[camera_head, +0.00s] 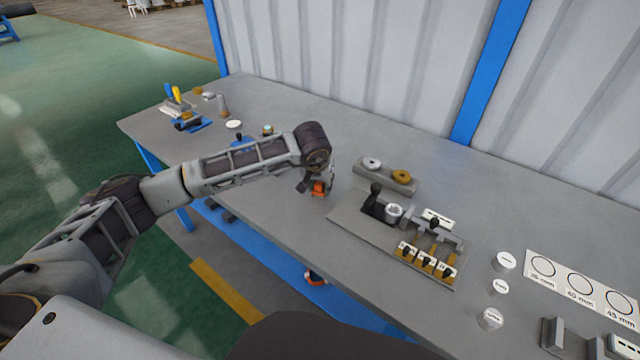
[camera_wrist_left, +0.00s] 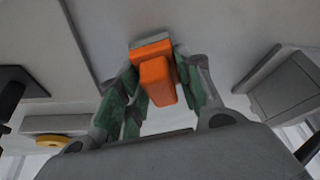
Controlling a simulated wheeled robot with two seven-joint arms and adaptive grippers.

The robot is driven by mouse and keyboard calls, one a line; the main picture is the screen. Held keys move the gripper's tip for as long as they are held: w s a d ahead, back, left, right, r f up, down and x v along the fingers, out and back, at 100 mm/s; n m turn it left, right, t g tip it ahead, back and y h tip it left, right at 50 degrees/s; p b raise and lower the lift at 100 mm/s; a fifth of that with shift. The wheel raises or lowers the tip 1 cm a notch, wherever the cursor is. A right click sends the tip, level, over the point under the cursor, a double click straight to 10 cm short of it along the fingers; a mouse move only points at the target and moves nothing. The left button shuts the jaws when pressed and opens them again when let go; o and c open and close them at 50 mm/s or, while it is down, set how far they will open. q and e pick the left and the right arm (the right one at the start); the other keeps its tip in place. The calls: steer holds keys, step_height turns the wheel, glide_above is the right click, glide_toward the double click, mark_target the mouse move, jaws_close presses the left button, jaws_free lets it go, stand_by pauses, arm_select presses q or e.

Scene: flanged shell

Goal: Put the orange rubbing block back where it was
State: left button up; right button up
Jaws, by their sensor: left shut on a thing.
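The orange rubbing block (camera_head: 319,187) is in my left gripper (camera_head: 316,186), over the middle of the grey table in the head view. In the left wrist view the block (camera_wrist_left: 155,78) sits between the green-padded fingers of the left gripper (camera_wrist_left: 150,92), which are shut on it. The block has a wide orange base and a narrower raised part. I cannot tell whether it touches the table. My right gripper is in neither view.
A grey fixture board (camera_head: 345,222) with a black clamp and several tagged parts lies right of the gripper. A grey holder with two rings (camera_head: 385,178) stands behind it. White cylinders (camera_head: 499,287) and a size card (camera_head: 580,284) are farther right. Blue-based tools (camera_head: 190,123) stand at the far left.

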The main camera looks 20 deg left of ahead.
arm_select(q)
steer(key=shift+f, duration=0.2)
stand_by(0.3)
steer(key=o, duration=1)
steer(key=v, duration=1.2)
steer(key=shift+r, duration=0.1)
